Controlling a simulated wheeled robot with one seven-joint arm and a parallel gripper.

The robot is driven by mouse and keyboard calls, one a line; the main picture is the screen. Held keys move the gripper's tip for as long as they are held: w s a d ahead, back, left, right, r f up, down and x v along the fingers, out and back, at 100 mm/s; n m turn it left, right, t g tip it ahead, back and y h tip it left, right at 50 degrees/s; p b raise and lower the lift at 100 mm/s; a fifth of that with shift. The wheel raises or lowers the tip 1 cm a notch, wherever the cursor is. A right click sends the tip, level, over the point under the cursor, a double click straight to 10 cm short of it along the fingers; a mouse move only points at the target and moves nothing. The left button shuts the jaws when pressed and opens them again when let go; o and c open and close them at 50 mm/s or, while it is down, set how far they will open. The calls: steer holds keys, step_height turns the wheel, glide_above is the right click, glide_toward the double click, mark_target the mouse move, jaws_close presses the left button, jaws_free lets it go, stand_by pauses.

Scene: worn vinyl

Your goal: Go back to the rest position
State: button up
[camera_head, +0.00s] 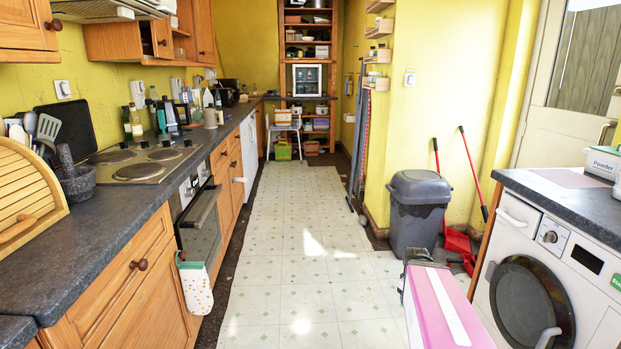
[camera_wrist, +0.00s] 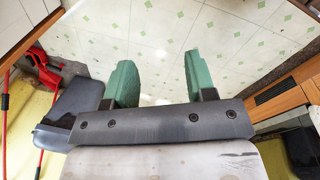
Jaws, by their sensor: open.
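My gripper (camera_wrist: 158,72) shows in the wrist view with two green fingers set wide apart. It is open, and nothing is between the fingers. Beyond the fingertips there is pale patterned floor (camera_wrist: 158,22). The fingers do not show in the head view.
A grey bin (camera_head: 418,212) stands by the yellow wall, with red long-handled tools (camera_head: 457,240) beside it. A washing machine (camera_head: 545,275) under a dark worktop (camera_head: 575,200) is at right. Wooden cabinets with an oven (camera_head: 200,225) line the left. The floor (camera_head: 295,235) between is clear.

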steer(key=s+a+m+y, duration=0.1)
steer(key=a+m, duration=0.4)
steer(key=a, duration=1)
steer(key=shift+s+a+f+m+g, duration=0.2)
steer(key=shift+s+a+m+g, duration=0.1)
steer(key=shift+s+m+g, duration=0.15)
